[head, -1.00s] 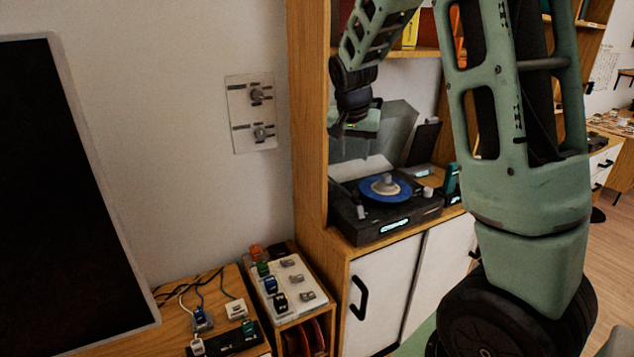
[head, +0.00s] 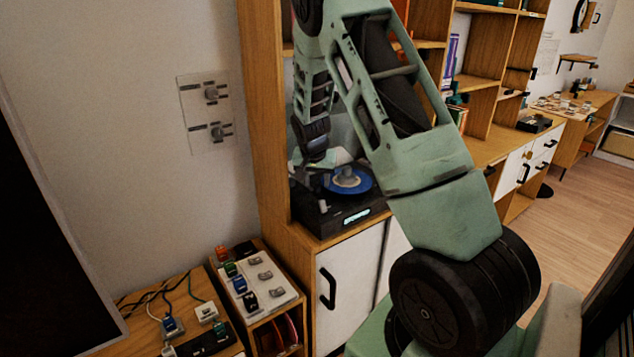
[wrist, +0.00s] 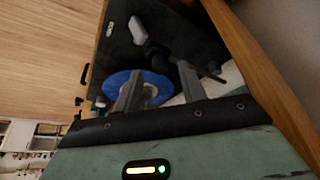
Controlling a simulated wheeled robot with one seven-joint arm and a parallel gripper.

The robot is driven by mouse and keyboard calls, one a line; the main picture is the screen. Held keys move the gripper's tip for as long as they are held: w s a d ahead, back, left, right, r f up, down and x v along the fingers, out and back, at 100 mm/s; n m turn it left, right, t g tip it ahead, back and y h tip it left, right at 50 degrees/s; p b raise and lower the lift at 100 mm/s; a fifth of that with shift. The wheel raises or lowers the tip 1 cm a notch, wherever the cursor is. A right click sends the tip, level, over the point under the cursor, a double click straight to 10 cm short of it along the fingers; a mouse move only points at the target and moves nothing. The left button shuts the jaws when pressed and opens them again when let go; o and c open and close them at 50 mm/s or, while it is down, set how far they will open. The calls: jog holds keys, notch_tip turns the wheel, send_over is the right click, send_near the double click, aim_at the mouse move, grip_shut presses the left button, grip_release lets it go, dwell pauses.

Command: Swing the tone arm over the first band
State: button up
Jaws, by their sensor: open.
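The record player (head: 320,219) is a dark box in the shelf bay, with a lit display on its front. A blue record (head: 354,186) with a pale centre lies on it. The record also shows in the wrist view (wrist: 158,92), partly behind the fingers. My gripper (wrist: 160,70) is open and empty, with its two grey fingers over the player at the record. In the head view my gripper (head: 322,163) is low at the back left of the player. A dark bar (wrist: 207,71) beside the right finger may be the tone arm; contact cannot be told.
A pale rounded knob (wrist: 138,30) stands on the player's deck. The wooden side panel (head: 263,130) of the shelf stands close to the left of my gripper. A switch box (head: 262,275) and cables are on the lower bench. Open floor lies at right.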

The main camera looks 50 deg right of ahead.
jog(key=shift+x, duration=1.2)
grip_shut()
jog(key=shift+s+d+n, duration=0.15)
jog(key=shift+d+n, duration=0.45)
jog(key=shift+d, duration=0.25)
jog(key=d+n, duration=0.1)
jog(key=d+n+t+y+p, duration=0.1)
jog(key=d, duration=0.1)
jog(key=shift+s+d+r, duration=0.15)
jog(key=shift+d, duration=0.15)
jog(key=shift+w+d+n+t+y+p, duration=0.2)
jog(key=shift+d+n+p, duration=0.25)
jog(key=shift+d+n, duration=0.25)
jog(key=shift+w+d+n+t+y+p, duration=0.1)
jog(key=shift+d+n+t+p, duration=0.1)
jog(key=shift+d+n+p, duration=0.35)
jog(key=shift+d, duration=0.1)
